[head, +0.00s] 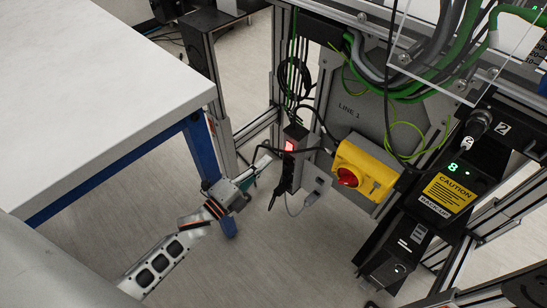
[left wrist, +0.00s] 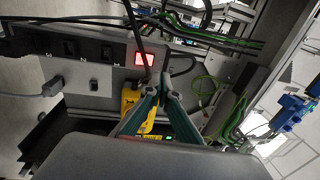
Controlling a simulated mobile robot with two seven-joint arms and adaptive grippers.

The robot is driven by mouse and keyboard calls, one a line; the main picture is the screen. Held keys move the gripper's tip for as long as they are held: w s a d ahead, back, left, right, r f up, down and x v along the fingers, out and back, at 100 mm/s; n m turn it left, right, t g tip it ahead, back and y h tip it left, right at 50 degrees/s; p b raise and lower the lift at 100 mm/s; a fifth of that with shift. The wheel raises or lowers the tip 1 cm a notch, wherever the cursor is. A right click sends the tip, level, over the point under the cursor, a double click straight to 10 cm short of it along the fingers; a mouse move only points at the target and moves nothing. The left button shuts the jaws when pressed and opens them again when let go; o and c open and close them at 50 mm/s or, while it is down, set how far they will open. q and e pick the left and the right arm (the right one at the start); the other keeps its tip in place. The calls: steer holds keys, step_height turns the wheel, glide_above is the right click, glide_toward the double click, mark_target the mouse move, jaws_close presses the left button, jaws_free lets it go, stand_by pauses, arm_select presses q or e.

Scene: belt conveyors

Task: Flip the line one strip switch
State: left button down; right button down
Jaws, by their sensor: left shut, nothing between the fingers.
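The line one power strip (head: 282,172) hangs upright on the frame beside the grey panel marked LINE 1 (head: 352,108). Its rocker switch (head: 290,145) glows red near the strip's top. In the left wrist view the strip (left wrist: 100,72) runs across the upper left, with the lit red switch (left wrist: 145,59) near its right end. My left gripper (head: 264,163) is shut and empty, just left of the strip and a little below the switch. In the left wrist view its closed green fingers (left wrist: 160,83) show just below and right of the switch. My right gripper is not in view.
A white table (head: 100,95) with blue legs stands at the left. A yellow box with a red knob (head: 362,172) sits right of the strip. A black UPS-like unit (head: 435,195) stands at the right.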

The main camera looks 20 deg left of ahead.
arm_select(q)
steer(key=v, duration=0.3)
steer(key=r+v, duration=0.1)
steer(key=v, duration=0.1)
steer(key=shift+s+a+r+p, duration=0.15)
steer(key=shift+s+a+p, duration=0.05)
steer(key=shift+s+p, duration=0.2)
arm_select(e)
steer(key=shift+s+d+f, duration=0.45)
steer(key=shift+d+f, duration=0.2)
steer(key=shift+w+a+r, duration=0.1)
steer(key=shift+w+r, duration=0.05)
